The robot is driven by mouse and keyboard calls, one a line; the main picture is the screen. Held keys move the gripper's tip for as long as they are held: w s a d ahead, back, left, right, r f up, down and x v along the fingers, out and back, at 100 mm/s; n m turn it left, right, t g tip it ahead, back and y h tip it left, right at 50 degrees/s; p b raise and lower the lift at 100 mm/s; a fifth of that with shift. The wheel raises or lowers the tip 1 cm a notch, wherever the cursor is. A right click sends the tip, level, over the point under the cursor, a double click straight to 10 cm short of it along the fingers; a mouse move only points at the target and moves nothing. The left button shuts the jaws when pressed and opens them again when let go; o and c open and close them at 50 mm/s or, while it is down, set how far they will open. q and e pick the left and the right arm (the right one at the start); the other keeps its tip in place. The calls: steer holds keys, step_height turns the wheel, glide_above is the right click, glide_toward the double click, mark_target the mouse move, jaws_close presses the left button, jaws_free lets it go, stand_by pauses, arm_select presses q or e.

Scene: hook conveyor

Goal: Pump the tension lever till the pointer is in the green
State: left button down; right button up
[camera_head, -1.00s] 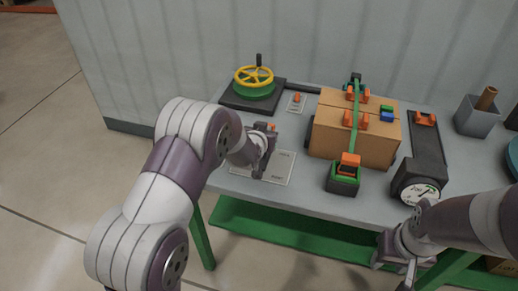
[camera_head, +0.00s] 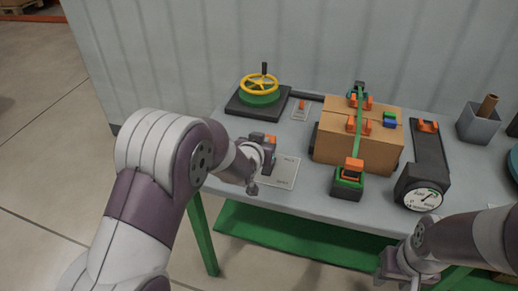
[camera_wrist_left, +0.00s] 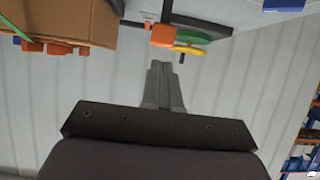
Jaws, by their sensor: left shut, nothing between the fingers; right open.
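A gauge (camera_head: 425,198) with a white dial and a dark pointer sits at the front end of a dark upright strip on the right of the bench. The pointer leans to the upper right; I cannot make out the coloured zones. A green and black ratchet with an orange handle (camera_head: 353,166) stands in front of the cardboard box. My right gripper (camera_head: 398,284) is open, low at the bench's front edge, partly cut off.
A green strap (camera_head: 353,135) runs over the cardboard box (camera_head: 328,145). A yellow handwheel (camera_head: 259,82) stands back left. A grey cup (camera_head: 480,123) stands back right. An orange block (camera_head: 272,139) shows behind my left gripper.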

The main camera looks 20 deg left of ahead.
arm_select(q)
steer(key=v, duration=0.4)
steer(key=shift+r, duration=0.1)
stand_by(0.4)
steer(key=shift+w, duration=0.1)
stand_by(0.8)
steer(key=s+f+g, duration=0.6)
steer(key=s+f, duration=0.1)
steer(key=s, duration=0.4)
steer(key=s+a+g, duration=0.2)
steer(key=s+g, duration=0.3)
steer(key=s, duration=0.9)
steer(key=shift+r, duration=0.2)
